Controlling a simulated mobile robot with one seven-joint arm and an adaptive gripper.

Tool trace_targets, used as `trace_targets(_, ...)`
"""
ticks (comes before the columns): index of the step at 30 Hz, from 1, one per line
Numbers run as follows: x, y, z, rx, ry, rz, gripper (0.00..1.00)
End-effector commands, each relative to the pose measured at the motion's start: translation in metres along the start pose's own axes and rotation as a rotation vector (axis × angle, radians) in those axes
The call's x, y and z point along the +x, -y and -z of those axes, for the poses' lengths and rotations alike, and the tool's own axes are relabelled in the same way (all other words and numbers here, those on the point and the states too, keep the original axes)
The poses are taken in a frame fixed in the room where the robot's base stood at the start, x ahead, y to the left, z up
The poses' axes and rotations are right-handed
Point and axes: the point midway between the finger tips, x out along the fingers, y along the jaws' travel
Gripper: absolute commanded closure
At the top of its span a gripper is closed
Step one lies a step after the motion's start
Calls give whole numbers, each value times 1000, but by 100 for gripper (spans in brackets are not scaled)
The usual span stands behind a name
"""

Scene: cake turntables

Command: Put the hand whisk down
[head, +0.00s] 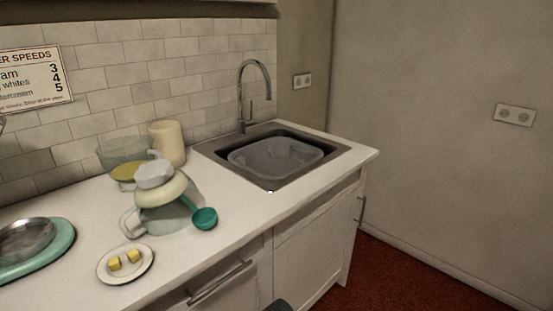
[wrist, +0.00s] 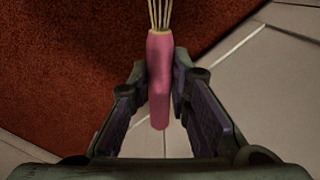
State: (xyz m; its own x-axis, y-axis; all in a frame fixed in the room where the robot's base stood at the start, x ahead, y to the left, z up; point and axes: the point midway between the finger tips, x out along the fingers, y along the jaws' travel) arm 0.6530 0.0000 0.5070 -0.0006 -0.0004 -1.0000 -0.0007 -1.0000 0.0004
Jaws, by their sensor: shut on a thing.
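The hand whisk (wrist: 160,48) shows in the wrist view, with a pink handle and pale wires that run out of the top of the picture. My gripper (wrist: 160,80) is shut on the handle, with one dark finger on each side. The handle's lower end sticks out between the fingers toward the camera. The whisk head is mostly cut off by the picture's edge. In the wrist view, a red floor and a pale surface lie beyond the whisk. I cannot make out the whisk in the head view.
The white counter (head: 235,215) has clear room right of the teal scoop (head: 204,219). A glass jug (head: 165,215), glass bowl (head: 112,158), cream canister (head: 168,142), butter plate (head: 106,275) and teal turntable (head: 62,252) stand left. A sink (head: 212,150) holds a clear tub (head: 275,158).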

Motion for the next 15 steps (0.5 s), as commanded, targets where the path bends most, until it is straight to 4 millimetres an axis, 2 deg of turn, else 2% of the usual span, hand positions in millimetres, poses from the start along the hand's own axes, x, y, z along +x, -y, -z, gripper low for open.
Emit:
trace_targets(9,55,2,0,0,0,4,100)
trace_targets(15,74,1,0,1,1,4,100)
